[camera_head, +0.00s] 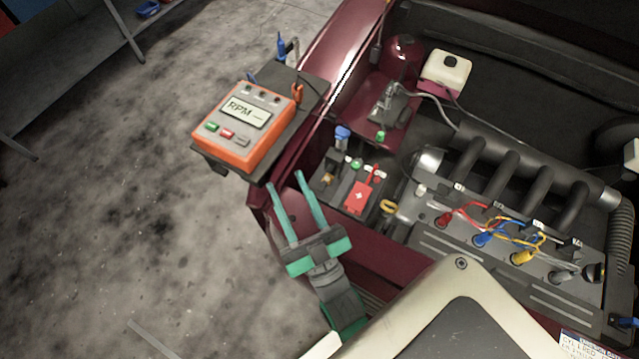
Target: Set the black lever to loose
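My gripper (285,182) is open and empty, its two green fingers spread apart. It is over the front left edge of the dark red car body, below the orange RPM meter (243,124) and left of the battery area. I cannot clearly make out the black lever or its loose mark. A small grey and black fitting (388,105) sits on the red inner panel above the battery area, but I cannot tell whether it is the lever. My gripper is apart from it, lower and to the left.
The engine (508,250) carries red, blue and yellow leads. A white reservoir (446,72) is at the back. The concrete floor (110,220) at left is mostly clear.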

